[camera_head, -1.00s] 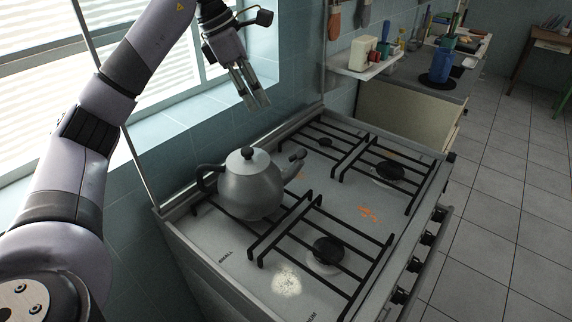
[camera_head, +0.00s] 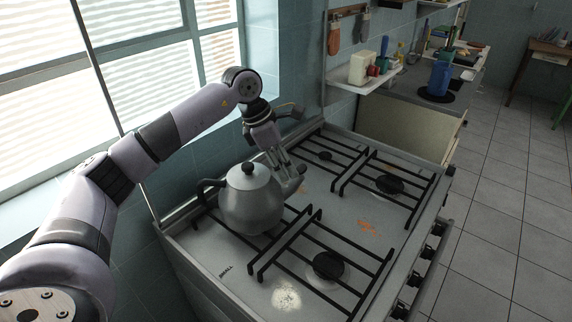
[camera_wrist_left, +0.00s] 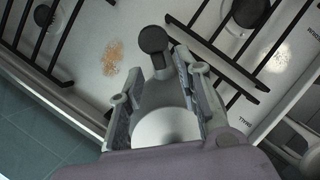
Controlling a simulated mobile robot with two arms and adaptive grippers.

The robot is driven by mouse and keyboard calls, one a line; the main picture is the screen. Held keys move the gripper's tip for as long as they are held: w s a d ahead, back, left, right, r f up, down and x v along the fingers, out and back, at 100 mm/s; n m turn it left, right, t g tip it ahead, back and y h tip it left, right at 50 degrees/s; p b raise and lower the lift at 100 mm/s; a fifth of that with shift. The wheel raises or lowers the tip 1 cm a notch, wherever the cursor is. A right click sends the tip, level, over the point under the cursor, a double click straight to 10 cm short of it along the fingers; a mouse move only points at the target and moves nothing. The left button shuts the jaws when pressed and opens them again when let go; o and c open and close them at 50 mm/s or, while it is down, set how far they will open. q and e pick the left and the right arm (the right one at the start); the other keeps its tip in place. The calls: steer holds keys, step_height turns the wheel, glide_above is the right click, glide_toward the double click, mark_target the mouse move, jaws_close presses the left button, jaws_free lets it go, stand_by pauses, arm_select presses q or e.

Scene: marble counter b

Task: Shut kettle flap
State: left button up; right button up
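The grey kettle (camera_head: 252,205) stands upright on the stove's back-left burner, its black-knobbed lid in place. Its spout points right and has a dark round end, seemingly the flap (camera_wrist_left: 153,40). In the wrist view the flap lies just beyond my fingertips. Whether it is raised or closed is unclear. My left gripper (camera_head: 285,166) is at the spout, coming down from behind. In the wrist view its fingers are apart, one on each side of the grey spout (camera_wrist_left: 160,88). Contact cannot be made out. My right gripper is not in view.
The stove (camera_head: 345,228) has raised black grates around the kettle. A tiled wall and window are close behind my left arm. A shelf (camera_head: 362,77) with small items is at the back. The front-left burner (camera_head: 328,265) is empty.

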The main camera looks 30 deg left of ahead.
arm_select(q)
steer(key=shift+w+d+f, duration=0.1)
steer(key=shift+d+f, duration=0.05)
steer(key=shift+f, duration=0.3)
jaws_close()
